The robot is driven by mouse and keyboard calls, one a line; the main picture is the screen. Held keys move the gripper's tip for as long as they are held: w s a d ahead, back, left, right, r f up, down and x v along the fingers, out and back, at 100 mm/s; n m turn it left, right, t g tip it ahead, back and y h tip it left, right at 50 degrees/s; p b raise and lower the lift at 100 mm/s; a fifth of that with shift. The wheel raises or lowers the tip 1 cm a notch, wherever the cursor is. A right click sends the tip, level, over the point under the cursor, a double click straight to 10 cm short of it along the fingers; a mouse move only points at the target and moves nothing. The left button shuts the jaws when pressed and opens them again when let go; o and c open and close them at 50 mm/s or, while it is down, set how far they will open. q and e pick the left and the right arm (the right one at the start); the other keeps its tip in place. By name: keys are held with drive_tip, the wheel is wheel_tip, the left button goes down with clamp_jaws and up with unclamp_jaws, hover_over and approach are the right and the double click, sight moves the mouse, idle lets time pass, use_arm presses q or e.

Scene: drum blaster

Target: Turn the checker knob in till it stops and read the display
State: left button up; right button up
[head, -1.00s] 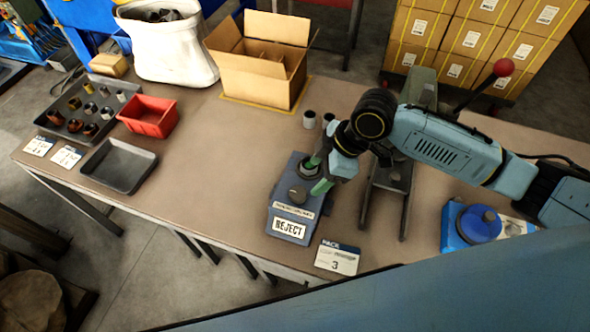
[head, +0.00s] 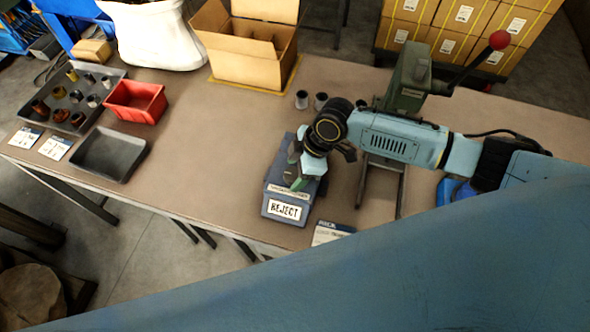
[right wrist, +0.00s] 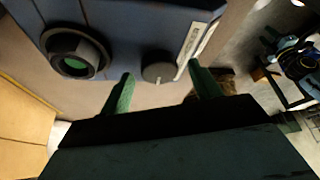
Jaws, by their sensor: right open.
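The checker is a blue-grey box (head: 276,204) near the table's front edge. A white panel (head: 285,210) on it reads REJECT. My right gripper (head: 298,180) is open over the box and hides its knob and ring in the head view. In the right wrist view the round dark knob (right wrist: 158,66) with a pale pointer mark lies between the two green fingertips (right wrist: 160,72), with gaps visible on both sides. The dark ring (right wrist: 75,52) beside the knob has green inside. My left gripper is not in view.
A green press (head: 408,80) with a red-knobbed lever stands right of the checker. Small dark cylinders (head: 301,99) stand behind it. A card (head: 330,233) lies at its front right. A red bin (head: 136,101), grey trays (head: 109,153) and an open carton (head: 245,45) are farther left.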

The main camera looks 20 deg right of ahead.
drive_tip(key=shift+a+f, duration=0.15)
drive_tip(key=shift+f, duration=0.2)
drive_tip(key=shift+c, duration=0.4)
drive_tip(key=c, duration=0.9)
drive_tip(key=shift+w+f+n+g+b, duration=0.15)
drive_tip(key=shift+n+g+b, duration=0.35)
drive_tip(key=shift+n, duration=0.7)
drive_tip(key=shift+n+g+b, duration=0.3)
drive_tip(key=shift+n+b, duration=0.15)
drive_tip(key=shift+n, duration=0.65)
drive_tip(key=o, duration=1)
drive_tip(key=shift+r, duration=0.25)
